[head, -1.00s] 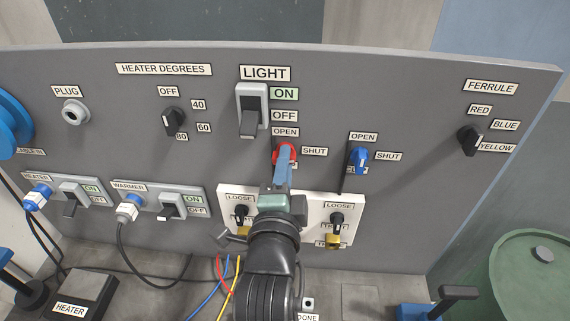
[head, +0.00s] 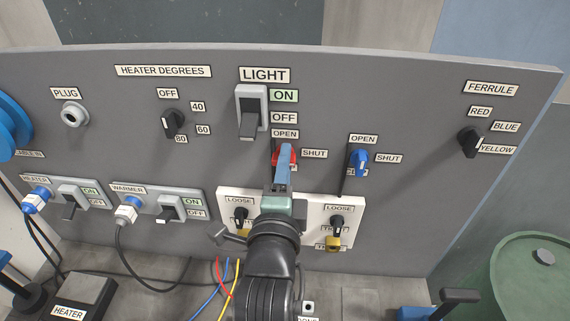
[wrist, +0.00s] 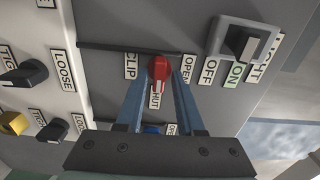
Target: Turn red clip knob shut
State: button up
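The red clip knob (wrist: 158,68) is round with a raised grip and sits on the grey panel between the OPEN, SHUT and CLIP labels in the wrist view. In the head view the red knob (head: 277,157) shows mostly to the left of my blue finger, which covers the rest. My gripper (wrist: 162,75) has its two blue fingers apart, one on each side of the knob. A small gap seems to show at the right finger; contact cannot be told. The SHUT label (head: 314,154) is right of the knob and the OPEN label (head: 285,134) above it.
A blue knob (head: 358,162) is to the right. The light switch (head: 251,112) stands out from the panel just above left. A white plate (head: 352,205) with black LOOSE knobs lies below, partly behind my arm.

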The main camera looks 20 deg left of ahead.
jog(key=shift+o, duration=0.4)
jog(key=b+v, duration=0.2)
jog(key=v, duration=1.1)
jog(key=shift+w+r, duration=0.1)
